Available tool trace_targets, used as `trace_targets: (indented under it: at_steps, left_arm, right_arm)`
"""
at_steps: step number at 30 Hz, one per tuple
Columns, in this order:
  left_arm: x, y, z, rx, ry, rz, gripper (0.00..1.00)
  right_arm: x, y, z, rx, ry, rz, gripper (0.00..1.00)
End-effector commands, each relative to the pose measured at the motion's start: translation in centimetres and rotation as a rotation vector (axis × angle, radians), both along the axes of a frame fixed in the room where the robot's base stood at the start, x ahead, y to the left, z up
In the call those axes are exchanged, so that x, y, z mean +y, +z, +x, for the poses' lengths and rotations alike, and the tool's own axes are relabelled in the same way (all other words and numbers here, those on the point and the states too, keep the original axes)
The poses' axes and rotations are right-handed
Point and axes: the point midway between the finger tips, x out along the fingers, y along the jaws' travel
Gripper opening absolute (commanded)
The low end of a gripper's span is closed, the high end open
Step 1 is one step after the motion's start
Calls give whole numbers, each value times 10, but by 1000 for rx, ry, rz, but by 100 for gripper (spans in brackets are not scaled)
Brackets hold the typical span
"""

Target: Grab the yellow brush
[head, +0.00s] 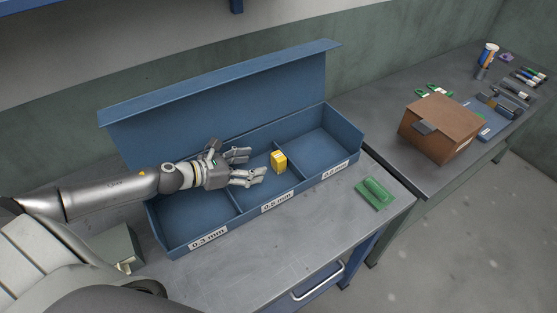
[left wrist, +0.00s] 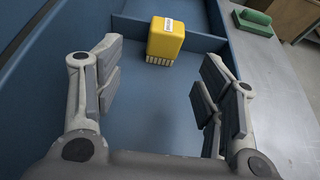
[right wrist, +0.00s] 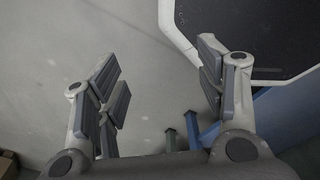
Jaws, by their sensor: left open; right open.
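The yellow brush (head: 279,162) stands in the middle compartment of the blue box (head: 307,197), near the divider to the right compartment. In the left wrist view the yellow brush (left wrist: 166,40) shows a white label on top and pale bristles at its lower edge. My left gripper (head: 252,166) is open and empty over the middle compartment, to the left of the brush. In the left wrist view its fingers (left wrist: 158,90) are spread, with the brush beyond the tips and roughly between them. My right gripper (right wrist: 160,80) is open and empty, above the floor.
The box has a raised lid (head: 225,100) behind and labelled compartments. A green brush-like object (head: 375,193) lies on the table right of the box. A brown cardboard box (head: 440,127) and tools stand on the bench at right. Compartment dividers flank the brush area.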

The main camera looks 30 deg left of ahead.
Motion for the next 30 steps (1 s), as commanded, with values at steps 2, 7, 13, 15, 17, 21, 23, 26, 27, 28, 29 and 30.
trace_targets:
  at_steps: [2,7,13,15,17,21,23,26,27,28,29,30]
  left_arm:
    - [-3,0,7,-3,3,-1,64]
    - [-9,-6,18,-1,4,-2,64]
    - [-14,-10,23,-1,1,0,64]
    - [-15,-11,24,0,1,0,64]
    - [-17,-11,27,-2,2,-1,64]
    - [-29,-15,39,-1,2,-4,64]
    - [-34,-18,45,-2,1,-2,64]
    - [-38,-25,54,-3,2,-2,64]
    - [-40,-27,56,-1,3,0,64]
    - [-41,-28,58,-1,2,0,64]
    - [-42,-29,59,-1,1,0,64]
    - [-42,-30,60,-2,1,1,64]
  right_arm:
    - [-1,4,1,-2,0,-1,64]
    - [0,9,5,-8,0,1,64]
    - [1,11,7,-11,0,1,64]
    - [2,13,7,-12,0,4,64]
    - [3,16,7,-11,-1,5,64]
    - [8,28,8,-12,-1,10,64]
    - [10,32,8,-12,-1,13,64]
    - [11,34,8,-11,0,14,64]
    - [11,34,8,-11,0,14,64]
    - [11,35,8,-11,0,14,64]
    - [11,35,8,-12,0,13,64]
    - [10,35,8,-12,0,13,64]
